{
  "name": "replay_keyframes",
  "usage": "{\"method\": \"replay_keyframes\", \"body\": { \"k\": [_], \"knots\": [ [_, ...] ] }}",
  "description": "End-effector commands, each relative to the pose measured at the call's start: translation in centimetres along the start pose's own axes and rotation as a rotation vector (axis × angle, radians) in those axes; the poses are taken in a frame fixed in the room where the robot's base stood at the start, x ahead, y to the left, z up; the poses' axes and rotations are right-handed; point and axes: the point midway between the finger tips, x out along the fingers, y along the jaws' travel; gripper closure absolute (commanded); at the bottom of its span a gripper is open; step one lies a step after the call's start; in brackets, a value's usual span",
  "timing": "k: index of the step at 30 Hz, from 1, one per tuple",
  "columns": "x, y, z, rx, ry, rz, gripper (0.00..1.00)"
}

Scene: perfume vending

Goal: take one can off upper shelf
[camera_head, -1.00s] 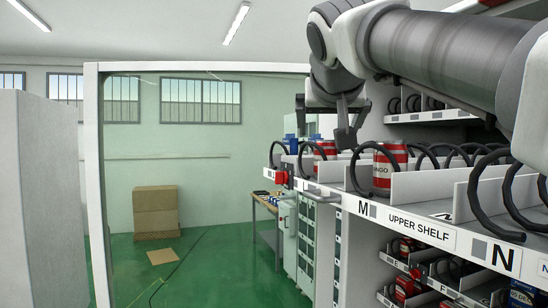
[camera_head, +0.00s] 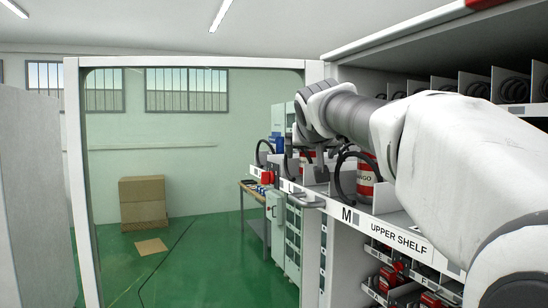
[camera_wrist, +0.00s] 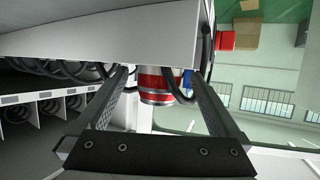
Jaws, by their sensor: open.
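The upper shelf (camera_head: 397,238) carries its name on a white front edge and has black spiral coils and white dividers. A red and white can (camera_head: 365,180) with partly readable "NGO" lettering stands there behind a coil, beside the M label. Another red can (camera_head: 306,156) shows farther left, partly hidden. My gripper (camera_head: 318,170) points down at the shelf between these two cans in the head view. In the wrist view, my gripper (camera_wrist: 162,80) is open, and a red and white can (camera_wrist: 158,88) shows between its fingers. I cannot tell whether the fingers touch it.
Dividers and coils crowd the shelf around my gripper. A lower shelf (camera_head: 385,287) with red items is below. A white frame post (camera_head: 85,180) stands left. Cardboard boxes (camera_head: 143,203) stand on open green floor. A workbench (camera_head: 255,195) is behind.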

Motion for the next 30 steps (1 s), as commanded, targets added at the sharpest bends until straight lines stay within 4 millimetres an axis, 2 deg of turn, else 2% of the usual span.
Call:
{"method": "replay_keyframes", "body": {
  "k": [4, 5, 21, 30],
  "knots": [
    [0.0, 0.03, 0.04, 0.0, 0.0, 0.0, 0.0],
    [-0.01, 0.03, 0.04, 0.0, 0.0, 0.0, 0.04],
    [-0.05, 0.03, 0.02, 0.0, 0.0, 0.0, 1.0],
    [-0.15, 0.04, -0.22, 0.001, 0.002, 0.0, 1.0]
  ]
}}
